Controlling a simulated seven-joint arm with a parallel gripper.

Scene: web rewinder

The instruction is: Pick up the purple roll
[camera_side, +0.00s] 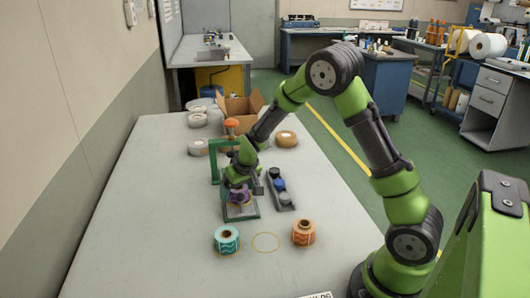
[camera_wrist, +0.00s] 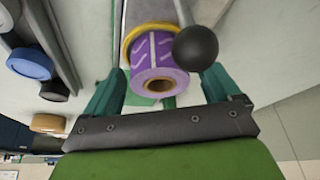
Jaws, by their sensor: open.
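A teal roll (camera_side: 227,240) and an orange roll (camera_side: 303,233) stand at the front, with an empty yellow circle (camera_side: 266,242) between them. A dark tray (camera_side: 281,188) with round caps lies right of the stand.

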